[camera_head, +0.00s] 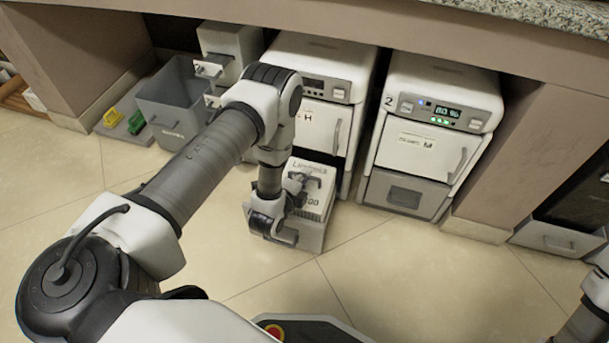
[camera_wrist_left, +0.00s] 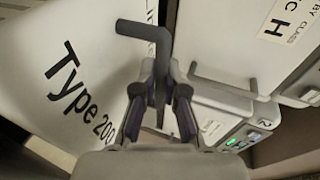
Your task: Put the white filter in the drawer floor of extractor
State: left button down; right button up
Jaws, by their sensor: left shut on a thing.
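The white filter (camera_head: 308,190) is a white box with dark lettering that ends in 200. In the left wrist view, the white filter (camera_wrist_left: 65,85) shows "Type 200" and a grey angled handle (camera_wrist_left: 157,40). My left gripper (camera_head: 283,208) is shut on this handle and covers part of the filter. A grey open drawer (camera_head: 312,240) is around or under the filter, in front of the left extractor (camera_head: 325,75) marked H. I cannot tell whether the filter rests on the drawer floor. My right gripper is out of view.
A second extractor (camera_head: 435,105) marked 2 and M stands right, its lower grey drawer (camera_head: 405,193) shut. A grey bin (camera_head: 175,100), a small white drawer cabinet (camera_head: 230,45) and yellow and green pieces stand left. The tiled floor (camera_head: 420,285) in front is clear. The counter overhangs the units.

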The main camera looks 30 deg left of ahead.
pick_arm(q)
jog(key=c, duration=1.2)
grip_release()
jog(key=shift+c, duration=0.2)
jog(key=shift+r, duration=0.2)
jog(key=s+r+p, duration=0.2)
jog(key=s, duration=0.1)
jog(key=shift+s+d+r, duration=0.1)
jog(key=shift+s+r, duration=0.05)
jog(key=shift+r, duration=0.15)
jog(key=p+v, duration=0.3)
jog(key=v, duration=0.4)
jog(key=shift+s, duration=0.35)
jog(key=shift+s+d, duration=0.1)
jog(key=shift+s, duration=0.2)
jog(key=s+d+n+g, duration=0.2)
jog(key=s+n+g, duration=0.5)
jog(key=s+n, duration=0.1)
jog(key=s+d+f+n+g+h, duration=0.1)
jog(key=s+d+n+g, duration=0.1)
jog(key=s+n+g, duration=0.5)
jog(key=s+n, duration=0.2)
jog(key=shift+s+d+f, duration=0.25)
jog(key=shift+s+d, duration=0.1)
jog(key=shift+s, duration=0.05)
